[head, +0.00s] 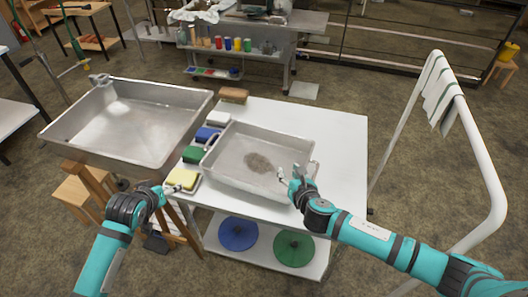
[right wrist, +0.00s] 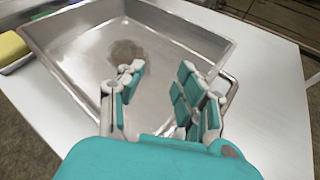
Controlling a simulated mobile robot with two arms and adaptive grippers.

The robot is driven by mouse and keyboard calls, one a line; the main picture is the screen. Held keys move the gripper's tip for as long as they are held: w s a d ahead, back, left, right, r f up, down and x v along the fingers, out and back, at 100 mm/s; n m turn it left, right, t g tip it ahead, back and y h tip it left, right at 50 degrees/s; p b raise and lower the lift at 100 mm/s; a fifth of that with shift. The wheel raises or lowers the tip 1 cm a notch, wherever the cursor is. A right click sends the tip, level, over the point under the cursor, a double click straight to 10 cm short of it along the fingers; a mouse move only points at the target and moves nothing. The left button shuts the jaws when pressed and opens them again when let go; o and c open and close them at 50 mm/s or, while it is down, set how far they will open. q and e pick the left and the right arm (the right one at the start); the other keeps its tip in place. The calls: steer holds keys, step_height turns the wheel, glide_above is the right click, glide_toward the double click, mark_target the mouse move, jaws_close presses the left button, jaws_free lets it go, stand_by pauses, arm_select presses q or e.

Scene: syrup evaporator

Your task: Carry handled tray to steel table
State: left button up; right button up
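The handled tray (head: 250,180) is a shallow grey metal pan with a brownish patch on its floor. It sits on a white-topped table (head: 342,150), with a loop handle at its left end. My right gripper (head: 290,178) is at the tray's right end, with its fingers spread over the rim area. A grey, steel-looking table (head: 295,22) stands at the back.
A larger metal basin (head: 130,120) on a wooden stand is at the left. Coloured blocks, including the yellow sponge (head: 182,179), line the table's left edge. A white rail (head: 492,180) with cloths (head: 440,95) stands at the right. Open floor lies between the table and rail.

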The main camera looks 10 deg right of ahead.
steer(key=shift+w+a, duration=0.2)
steer(key=shift+a, duration=0.2)
arm_select(q)
steer(key=shift+s+a+f, duration=0.1)
steer(key=shift+s+a, duration=0.05)
steer(key=shift+a, duration=0.25)
arm_select(e)
steer(key=d+v, duration=0.1)
steer(key=v, duration=1.1)
steer(key=shift+s, duration=0.2)
